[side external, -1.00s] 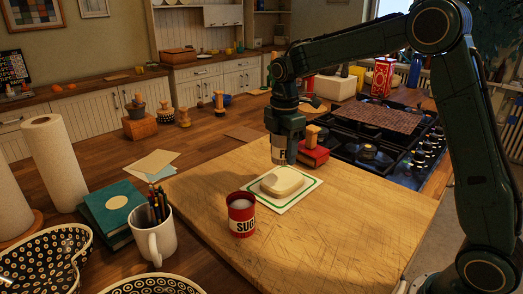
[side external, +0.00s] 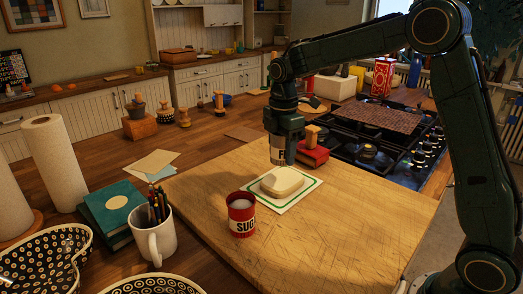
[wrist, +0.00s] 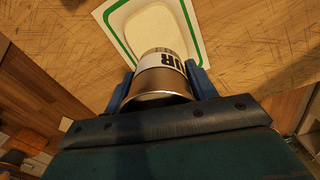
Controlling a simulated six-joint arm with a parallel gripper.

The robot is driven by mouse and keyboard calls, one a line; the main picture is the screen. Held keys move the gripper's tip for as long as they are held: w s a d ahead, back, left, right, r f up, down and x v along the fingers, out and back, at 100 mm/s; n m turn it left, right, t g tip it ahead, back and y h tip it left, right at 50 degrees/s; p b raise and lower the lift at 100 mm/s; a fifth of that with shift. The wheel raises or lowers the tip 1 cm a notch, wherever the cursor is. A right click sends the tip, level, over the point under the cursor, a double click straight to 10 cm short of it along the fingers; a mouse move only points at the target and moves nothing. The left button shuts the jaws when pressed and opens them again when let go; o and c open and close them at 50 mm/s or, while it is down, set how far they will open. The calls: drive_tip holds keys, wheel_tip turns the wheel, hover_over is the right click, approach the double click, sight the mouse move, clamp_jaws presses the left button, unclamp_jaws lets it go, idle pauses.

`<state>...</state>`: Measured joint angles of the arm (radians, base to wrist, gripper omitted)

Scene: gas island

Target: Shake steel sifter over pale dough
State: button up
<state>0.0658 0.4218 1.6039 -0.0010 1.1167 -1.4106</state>
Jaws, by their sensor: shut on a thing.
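The pale dough (side external: 282,181) is a smooth rounded slab on a white sheet with a green border (side external: 311,187), on the wooden board. The sheet and part of the dough (wrist: 133,27) also show at the top of the wrist view. My gripper (side external: 280,150) is shut on the steel sifter (side external: 277,155), a metal cylinder with a pale label, held just above the dough's far edge. In the wrist view the sifter (wrist: 165,85) sits between my two blue fingers, with letters ending in "UR" on its label. Its far end is hidden.
A red sugar tin (side external: 241,215) with white contents stands on the board (side external: 340,230) left of the dough. A gas hob (side external: 375,155) lies beyond. A mug of pencils (side external: 155,238) stands left.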

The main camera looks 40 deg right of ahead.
drive_tip(key=shift+d, duration=0.9)
drive_tip(key=shift+a, duration=0.9)
idle(0.9)
